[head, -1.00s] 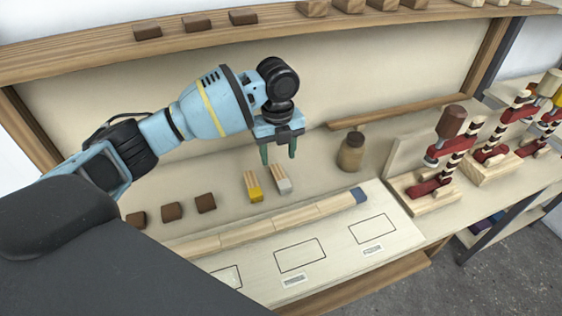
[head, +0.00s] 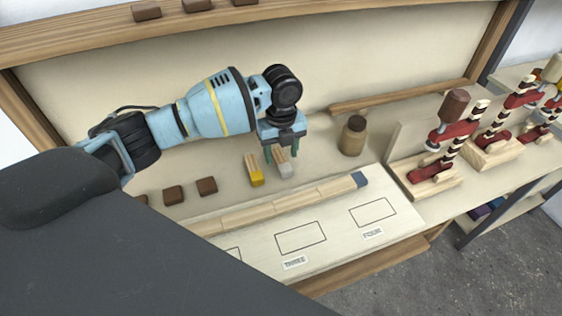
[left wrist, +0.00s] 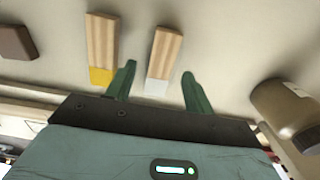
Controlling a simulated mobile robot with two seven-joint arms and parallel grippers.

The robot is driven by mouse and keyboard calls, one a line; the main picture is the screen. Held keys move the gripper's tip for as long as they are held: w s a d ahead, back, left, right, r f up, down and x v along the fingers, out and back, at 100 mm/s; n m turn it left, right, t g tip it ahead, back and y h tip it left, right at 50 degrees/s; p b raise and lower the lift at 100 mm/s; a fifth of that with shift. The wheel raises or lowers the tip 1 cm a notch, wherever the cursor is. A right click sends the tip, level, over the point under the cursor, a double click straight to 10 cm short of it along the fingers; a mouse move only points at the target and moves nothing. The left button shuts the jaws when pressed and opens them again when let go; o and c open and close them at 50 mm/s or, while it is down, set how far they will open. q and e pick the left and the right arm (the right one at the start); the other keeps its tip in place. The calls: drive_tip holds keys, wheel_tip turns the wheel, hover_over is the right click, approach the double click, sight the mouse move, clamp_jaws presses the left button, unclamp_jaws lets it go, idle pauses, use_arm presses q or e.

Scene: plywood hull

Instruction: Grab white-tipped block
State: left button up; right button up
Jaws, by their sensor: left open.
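The white-tipped block (head: 285,168) is a wooden block with a white end, lying on the bench just right of a yellow-tipped block (head: 256,171). My left gripper (head: 282,155) is open, low over the white-tipped block. In the left wrist view the white-tipped block (left wrist: 164,52) shows between the two green fingers of the gripper (left wrist: 156,82), and the yellow-tipped block (left wrist: 101,48) is outside, left of them. I cannot tell whether the fingers touch the bench. My right gripper is not in view.
A brown jar (head: 353,136) stands right of the gripper. Several dark brown blocks (head: 173,195) lie to the left. A long wooden strip with a blue end (head: 290,202) lies in front, before a board with marked boxes (head: 340,229). Red clamps (head: 445,140) stand at the right.

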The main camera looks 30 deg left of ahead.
use_arm(q)
wheel_tip(320, 180, down, 2)
drive_tip(key=shift+f, duration=0.1)
drive_tip(key=c, duration=1.1)
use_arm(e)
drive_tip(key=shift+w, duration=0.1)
